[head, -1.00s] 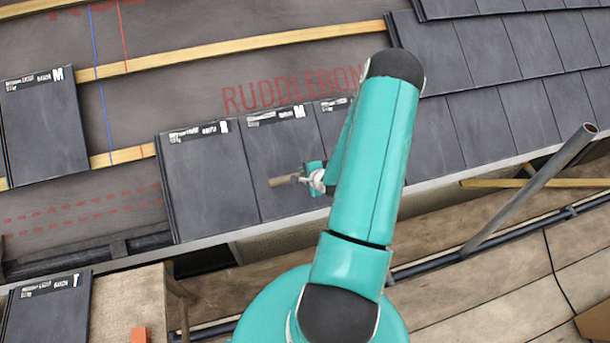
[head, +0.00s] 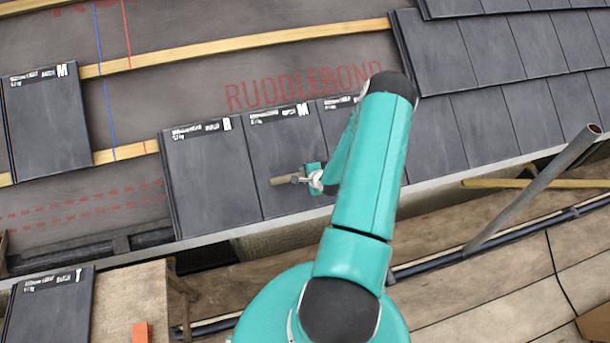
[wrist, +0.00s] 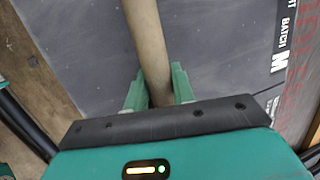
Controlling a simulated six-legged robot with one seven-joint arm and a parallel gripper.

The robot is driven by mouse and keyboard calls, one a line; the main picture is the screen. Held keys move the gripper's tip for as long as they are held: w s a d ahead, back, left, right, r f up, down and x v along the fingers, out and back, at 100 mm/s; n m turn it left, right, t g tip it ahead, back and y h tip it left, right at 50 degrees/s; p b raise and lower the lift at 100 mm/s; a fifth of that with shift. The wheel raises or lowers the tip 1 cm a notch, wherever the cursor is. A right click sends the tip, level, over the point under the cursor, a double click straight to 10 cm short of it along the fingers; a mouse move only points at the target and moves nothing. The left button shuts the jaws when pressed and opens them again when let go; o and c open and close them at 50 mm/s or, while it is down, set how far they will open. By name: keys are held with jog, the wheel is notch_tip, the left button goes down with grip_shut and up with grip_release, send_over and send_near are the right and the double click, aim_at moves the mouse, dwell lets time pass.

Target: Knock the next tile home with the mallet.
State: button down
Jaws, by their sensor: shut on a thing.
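My gripper (head: 308,179) is shut on the wooden handle of the mallet (head: 284,180), low over the dark grey tiles of the eaves row. In the wrist view the handle (wrist: 147,45) runs up between the green fingers (wrist: 158,88) and out of the picture. I cannot make out the mallet's head in either view. The leftmost tile of the row (head: 210,185) lies left of the gripper. A second tile (head: 285,160) lies beside it, under the handle. A third tile (head: 338,122) is partly hidden by my arm.
A stack of tiles (head: 45,125) lies at the upper left across the battens (head: 240,43). More tiles (head: 48,310) lie on a board at the lower left, near an orange block (head: 140,332). A scaffold pole (head: 535,190) slants up at the right. Bare underlay (head: 90,210) lies left of the row.

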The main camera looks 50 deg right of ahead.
jog(key=s+a+r, duration=0.2)
jog(key=s+r, duration=0.1)
jog(key=r, duration=0.4)
jog(key=shift+s+a+r, duration=0.15)
jog(key=shift+s+r, duration=0.15)
jog(key=shift+s, duration=0.05)
dwell(0.6)
jog(key=w+a+r+n, duration=0.1)
jog(key=w+a+r, duration=0.2)
jog(key=a, duration=0.8)
jog(key=w+a+r+n+y, duration=0.1)
jog(key=w+a+r, duration=0.3)
jog(key=w+a, duration=0.3)
jog(key=w+a+r+n+y, duration=0.1)
jog(key=w+a+r, duration=0.2)
jog(key=a, duration=1.3)
jog(key=w, duration=0.3)
jog(key=shift+r, duration=0.4)
